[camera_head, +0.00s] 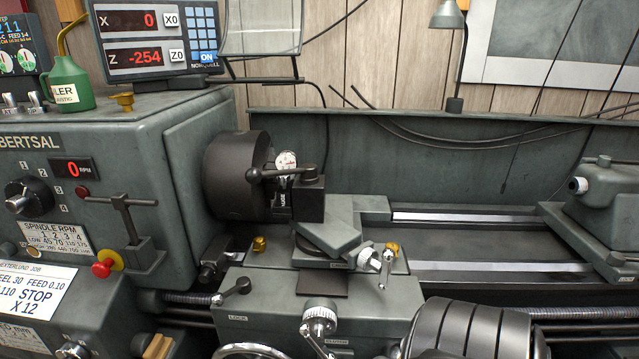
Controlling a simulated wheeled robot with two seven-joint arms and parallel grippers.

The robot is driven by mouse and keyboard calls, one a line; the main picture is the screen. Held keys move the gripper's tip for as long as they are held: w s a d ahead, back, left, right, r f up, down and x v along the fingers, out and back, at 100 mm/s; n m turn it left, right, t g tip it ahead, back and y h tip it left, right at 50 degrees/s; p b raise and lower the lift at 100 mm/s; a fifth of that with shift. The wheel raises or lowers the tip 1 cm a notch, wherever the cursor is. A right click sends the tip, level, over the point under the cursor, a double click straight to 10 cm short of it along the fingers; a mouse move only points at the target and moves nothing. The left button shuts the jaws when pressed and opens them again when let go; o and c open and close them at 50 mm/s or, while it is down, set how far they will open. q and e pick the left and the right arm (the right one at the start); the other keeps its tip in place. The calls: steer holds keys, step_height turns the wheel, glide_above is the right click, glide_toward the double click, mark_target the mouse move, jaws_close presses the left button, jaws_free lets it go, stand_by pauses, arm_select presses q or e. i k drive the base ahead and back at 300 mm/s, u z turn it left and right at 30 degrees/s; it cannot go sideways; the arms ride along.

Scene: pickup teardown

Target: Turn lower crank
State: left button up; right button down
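The lower crank (319,321) is on the front of the lathe carriage, low in the head view. It has a silvery knurled dial, and its arm slants down to the right towards the bottom edge. The end of its handle is not clear at the frame edge. A higher crank (370,259) with a similar silvery dial sits up and to the right, on the tool slide. Neither of my grippers shows in this view, and nothing is seen touching either crank.
The chuck (235,175) and tool post (307,199) stand behind the cranks. A handwheel rim (250,350) shows at the bottom edge. A small ball-ended lever (243,286) sticks out left of the lower crank. The tailstock (612,200) is at the right.

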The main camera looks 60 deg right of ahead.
mark_target(318, 322)
steer(key=z, duration=0.1)
steer(key=k, duration=0.2)
steer(key=z, duration=1.4)
